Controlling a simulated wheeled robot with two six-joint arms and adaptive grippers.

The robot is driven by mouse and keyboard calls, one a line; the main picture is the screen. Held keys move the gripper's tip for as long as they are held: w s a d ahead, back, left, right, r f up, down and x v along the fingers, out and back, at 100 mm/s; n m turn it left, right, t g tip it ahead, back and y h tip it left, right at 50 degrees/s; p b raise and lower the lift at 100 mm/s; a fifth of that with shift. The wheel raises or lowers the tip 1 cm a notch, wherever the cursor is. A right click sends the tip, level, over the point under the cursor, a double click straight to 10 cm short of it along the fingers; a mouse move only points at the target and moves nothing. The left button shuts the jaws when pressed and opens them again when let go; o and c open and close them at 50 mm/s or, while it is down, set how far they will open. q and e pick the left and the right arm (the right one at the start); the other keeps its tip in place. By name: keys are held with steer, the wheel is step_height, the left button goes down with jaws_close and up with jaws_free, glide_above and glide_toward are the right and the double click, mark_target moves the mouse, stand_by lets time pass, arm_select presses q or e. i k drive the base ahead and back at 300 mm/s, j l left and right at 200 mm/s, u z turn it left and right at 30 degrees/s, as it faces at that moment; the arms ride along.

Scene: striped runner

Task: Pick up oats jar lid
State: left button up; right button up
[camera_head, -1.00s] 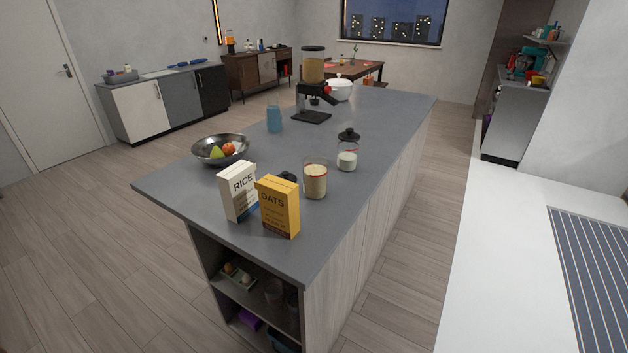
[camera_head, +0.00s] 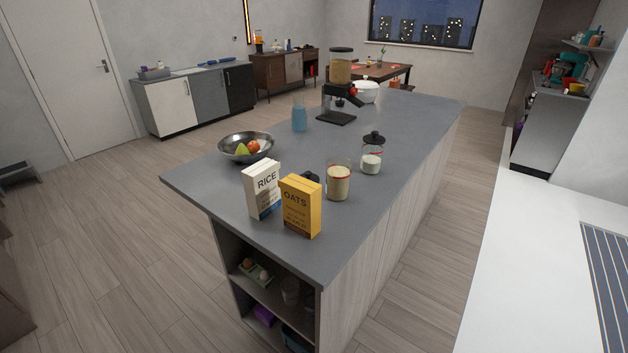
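An open glass jar (camera_head: 338,184) with beige contents, likely the oats jar, stands on the grey island top. A small dark round object (camera_head: 311,176), which looks like its lid, lies left of the jar, partly hidden behind the yellow oats box (camera_head: 301,208). A second glass jar (camera_head: 371,161) with white contents stands behind and to the right, with a dark knobbed lid (camera_head: 374,137) on it. Neither of my grippers is in view.
A white rice box (camera_head: 261,190) stands left of the oats box, near the island's front. A metal fruit bowl (camera_head: 232,156), blue glass (camera_head: 299,120), coffee grinder (camera_head: 338,90) and white pot (camera_head: 365,94) stand farther back. Wooden floor (camera_head: 130,230) left of the island (camera_head: 235,185) is clear.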

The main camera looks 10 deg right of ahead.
mark_target(309, 175)
steer(key=i+j+z, duration=0.1)
steer(key=z, duration=0.3)
steer(key=i+j+z, duration=0.15)
steer(key=z, duration=0.25)
steer(key=j+z, duration=0.2)
steer(key=z, duration=0.2)
steer(key=i+j+z, duration=0.2)
steer(key=j, duration=0.55)
steer(key=i+j+z, duration=0.2)
steer(key=j, duration=0.55)
steer(key=i+j+z, duration=0.15)
steer(key=j, duration=0.6)
steer(key=j+z, duration=0.2)
steer(key=j, duration=0.6)
